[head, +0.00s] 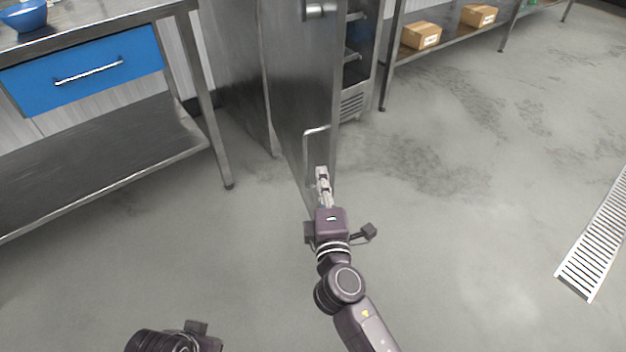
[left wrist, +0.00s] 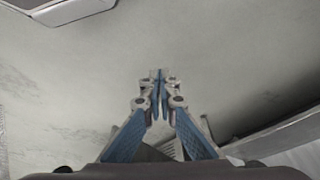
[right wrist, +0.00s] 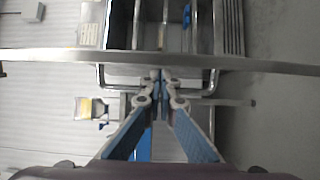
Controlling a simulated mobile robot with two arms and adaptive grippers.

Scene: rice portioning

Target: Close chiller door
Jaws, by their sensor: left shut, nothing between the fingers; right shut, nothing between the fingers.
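The steel chiller door (head: 290,80) stands open in the head view, seen at a steep angle, with a bar handle (head: 306,155) low on its face. Right of it the chiller (head: 353,106) shows shelves inside. My right gripper (head: 322,172) is shut and empty close to the door's lower edge and handle; contact cannot be told. In the right wrist view its closed tips (right wrist: 160,74) lie in front of a long steel edge, with shelves beyond. My left gripper is shut and empty in the left wrist view (left wrist: 160,76), above bare floor; its fingers are outside the head view.
A steel table (head: 110,16) with a blue drawer (head: 85,70) and a blue bowl (head: 24,14) stands at left. A rack with cardboard boxes (head: 421,36) is at the back right. A floor drain grate (head: 597,240) lies at right. The floor around my right arm is clear.

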